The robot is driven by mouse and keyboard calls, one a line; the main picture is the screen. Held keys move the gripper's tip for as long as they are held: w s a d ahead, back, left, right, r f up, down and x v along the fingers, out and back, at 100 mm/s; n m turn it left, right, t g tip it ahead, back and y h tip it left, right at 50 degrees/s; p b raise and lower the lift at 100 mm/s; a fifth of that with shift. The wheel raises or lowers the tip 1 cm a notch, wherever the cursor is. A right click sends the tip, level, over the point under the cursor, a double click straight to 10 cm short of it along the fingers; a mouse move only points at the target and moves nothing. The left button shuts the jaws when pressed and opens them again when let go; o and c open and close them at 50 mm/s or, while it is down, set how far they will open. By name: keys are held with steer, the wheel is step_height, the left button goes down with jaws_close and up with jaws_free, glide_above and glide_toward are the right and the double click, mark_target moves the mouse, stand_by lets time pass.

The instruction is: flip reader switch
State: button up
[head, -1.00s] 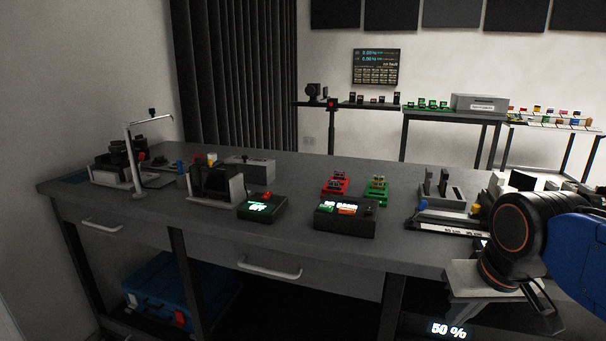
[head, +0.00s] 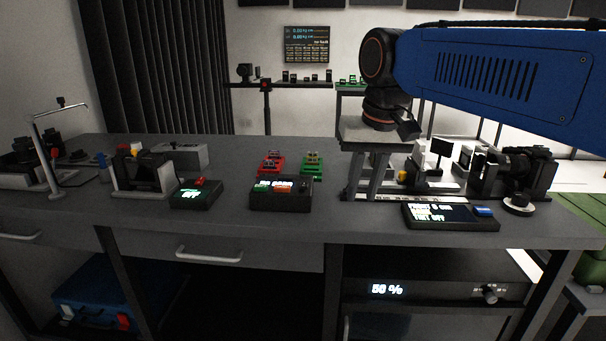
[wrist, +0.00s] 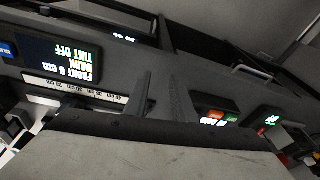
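A small black box (head: 196,194) on the bench has a lit green display, which seems to read OFF, and a red switch (head: 199,182) on top. To its right, a wider black box (head: 281,197) has a lit screen and red and green patches. I cannot tell which is the reader. In the wrist view the wider box (wrist: 214,117) and the small box (wrist: 268,119) lie right of the fingers. My gripper (head: 366,192) points down over the bench, right of both boxes. Its fingers (wrist: 160,76) are apart with nothing between them.
Red (head: 271,162) and green (head: 312,163) racks stand behind the wider box. A console (head: 470,224) with a lit screen, a ruler strip and a camera (head: 520,170) are to the right. A lamp stand (head: 48,150) is far left. Bare bench top lies between the wider box and my gripper.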

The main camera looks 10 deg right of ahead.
mark_target(304, 184)
steer(key=w+a+r+m+g, duration=0.1)
steer(key=w+a+r, duration=0.3)
steer(key=w+r, duration=0.3)
steer(key=w+a+r+m+g, duration=0.1)
steer(key=w+a+r+g, duration=0.1)
steer(key=w+a+r, duration=0.45)
steer(key=f, duration=0.5)
steer(key=d+f, duration=0.1)
steer(key=f, duration=1)
steer(key=shift+w+d, duration=0.35)
steer(key=shift+w, duration=0.05)
